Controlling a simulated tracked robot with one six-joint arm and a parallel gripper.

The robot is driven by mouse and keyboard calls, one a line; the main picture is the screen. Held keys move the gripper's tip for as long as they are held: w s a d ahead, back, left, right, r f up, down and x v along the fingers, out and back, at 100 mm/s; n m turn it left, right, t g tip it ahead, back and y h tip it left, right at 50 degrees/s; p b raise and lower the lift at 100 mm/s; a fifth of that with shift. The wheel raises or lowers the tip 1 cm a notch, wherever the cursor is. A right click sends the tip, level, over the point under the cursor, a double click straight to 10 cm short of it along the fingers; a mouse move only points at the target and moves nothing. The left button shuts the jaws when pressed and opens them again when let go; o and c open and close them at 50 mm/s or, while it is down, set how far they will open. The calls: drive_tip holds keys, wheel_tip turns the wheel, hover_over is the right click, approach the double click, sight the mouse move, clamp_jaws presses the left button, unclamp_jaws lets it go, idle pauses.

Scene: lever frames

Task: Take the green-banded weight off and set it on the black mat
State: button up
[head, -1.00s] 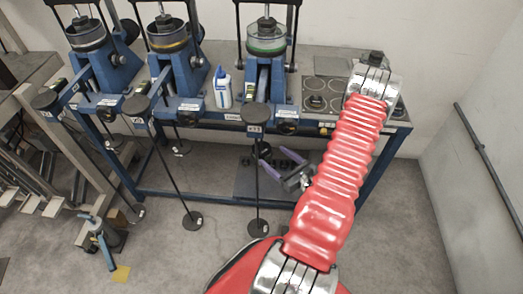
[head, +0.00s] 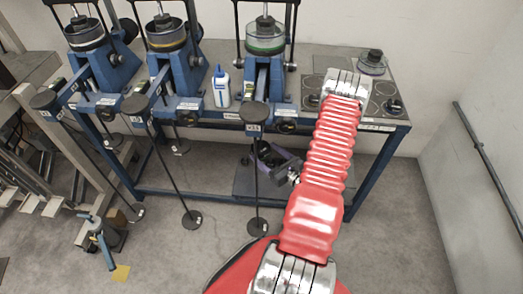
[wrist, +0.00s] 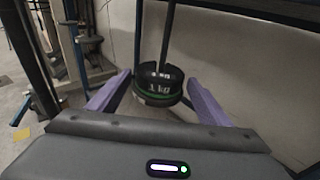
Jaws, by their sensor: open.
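In the wrist view, the green-banded weight (wrist: 158,94), a dark disc marked "1 kg", sits around a thin hanger rod. A second "1 kg" marking shows above the band; I cannot tell whether that is another disc. My gripper (wrist: 157,92) is open, its purple fingers on either side of the weight with a gap to each. In the head view my gripper (head: 272,160) is beside the third hanger rod, below the bench, and the weight is hard to make out. A dark mat-like panel (head: 243,184) lies low under the bench, partly hidden by my gripper and arm.
The bench (head: 300,52) carries three blue presses, a white bottle (head: 221,87) and a plate with rings (head: 313,92). Thin hanger rods stand before it, ending in round black feet (head: 258,228). Open floor lies in front.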

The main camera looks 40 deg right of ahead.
sight(262, 149)
drive_tip(key=shift+w+d+f, duration=0.1)
drive_tip(key=shift+w+f, duration=0.1)
drive_tip(key=shift+w, duration=0.7)
drive_tip(key=shift+w+d+f, duration=0.1)
drive_tip(key=shift+w+f, duration=0.1)
drive_tip(key=shift+w, duration=0.65)
drive_tip(key=c, duration=1.4)
drive_tip(key=shift+c, duration=0.2)
drive_tip(key=shift+r, duration=0.5)
drive_tip(key=shift+s, duration=0.35)
drive_tip(key=shift+s+a, duration=0.2)
drive_tip(key=shift+s, duration=1.45)
drive_tip(key=shift+s+a, duration=0.2)
drive_tip(key=shift+s, duration=1.4)
